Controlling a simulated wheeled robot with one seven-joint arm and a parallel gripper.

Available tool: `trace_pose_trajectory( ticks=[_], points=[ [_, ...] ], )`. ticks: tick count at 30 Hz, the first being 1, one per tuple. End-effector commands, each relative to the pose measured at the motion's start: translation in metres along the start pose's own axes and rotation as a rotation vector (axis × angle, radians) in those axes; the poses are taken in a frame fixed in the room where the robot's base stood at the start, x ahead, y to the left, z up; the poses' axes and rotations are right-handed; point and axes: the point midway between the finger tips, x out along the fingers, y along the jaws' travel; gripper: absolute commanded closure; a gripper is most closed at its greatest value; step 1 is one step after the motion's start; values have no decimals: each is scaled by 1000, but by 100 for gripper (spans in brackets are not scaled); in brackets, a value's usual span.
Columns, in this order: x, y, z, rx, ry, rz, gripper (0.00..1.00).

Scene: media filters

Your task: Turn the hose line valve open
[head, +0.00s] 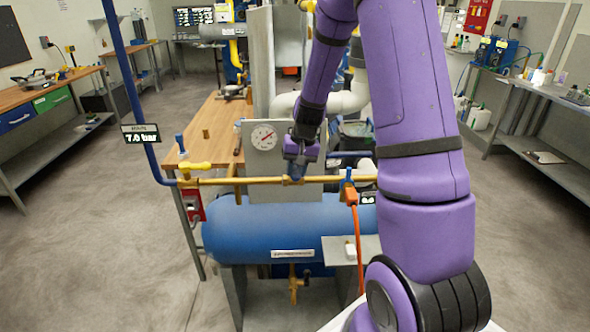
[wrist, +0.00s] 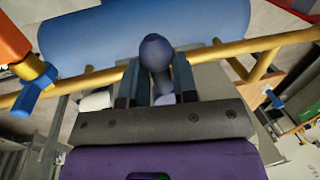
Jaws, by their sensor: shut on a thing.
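A brass pipe (head: 235,181) runs across above a blue tank (head: 265,225). My gripper (head: 296,160) is over the middle of this pipe. In the wrist view its fingers (wrist: 157,88) are shut on a dark blue rounded knob (wrist: 156,52) at the pipe. The fingers hide the knob's lower part. To the right, a blue valve handle (head: 347,178) sits above an orange hose fitting (head: 351,196), apart from my gripper. That handle also shows at the left of the wrist view (wrist: 36,90). I cannot tell which of these is labelled as the hose line valve.
A round gauge (head: 263,136) is on a grey panel behind the pipe. A yellow lever (head: 193,165) is at the pipe's left end, near a blue riser with a 7.0 bar sign (head: 141,134). An orange hose (head: 359,250) hangs down at the right. The floor at left is clear.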

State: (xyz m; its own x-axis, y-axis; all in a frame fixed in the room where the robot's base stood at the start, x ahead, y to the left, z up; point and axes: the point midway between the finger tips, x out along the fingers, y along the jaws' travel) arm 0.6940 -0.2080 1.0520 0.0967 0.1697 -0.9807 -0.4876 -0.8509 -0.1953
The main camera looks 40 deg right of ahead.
Motion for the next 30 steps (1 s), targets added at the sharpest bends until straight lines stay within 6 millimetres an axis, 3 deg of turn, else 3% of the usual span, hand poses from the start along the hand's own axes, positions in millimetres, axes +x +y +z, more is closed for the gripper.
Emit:
trace_pose_trajectory(
  ticks=[30],
  points=[
    [-7, 34, -21, -891, -176, 0, 100]
  ],
)
